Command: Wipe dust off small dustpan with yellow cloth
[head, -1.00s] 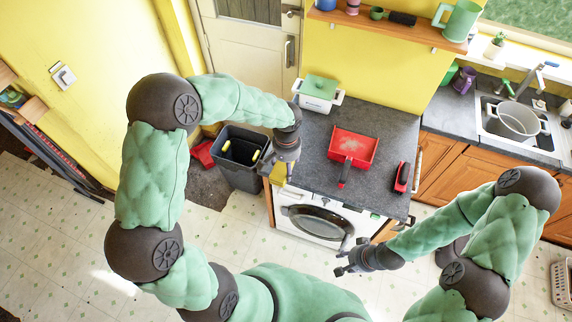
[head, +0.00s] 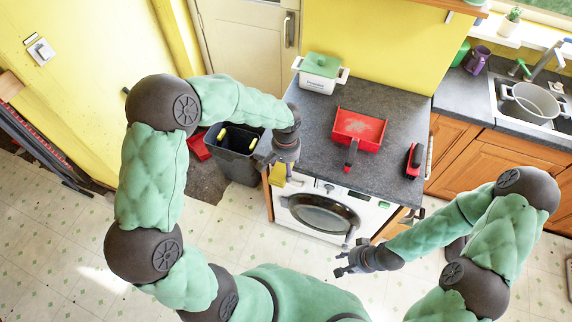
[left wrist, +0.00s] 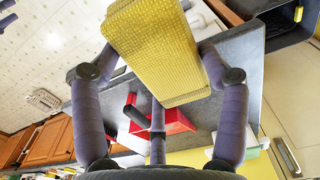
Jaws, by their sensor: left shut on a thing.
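The small red dustpan (head: 358,129) lies on the dark grey worktop, its dark handle toward the front edge. A greyish dust patch shows on its pan. The dustpan also shows in the left wrist view (left wrist: 178,122), partly behind the cloth. My left gripper (head: 277,165) is shut on the yellow cloth (left wrist: 158,48), held by the worktop's front left corner, apart from the dustpan. The cloth is partly seen in the head view (head: 277,175). My right gripper (head: 345,264) is empty with fingers spread, low in front of the washing machine.
A red and black brush-like object (head: 413,160) lies at the worktop's right edge. A white pot with green lid (head: 320,73) stands at the back left. The worktop (head: 309,150) is bare left of the dustpan. A dark bin (head: 236,160) stands left of the washing machine (head: 322,214).

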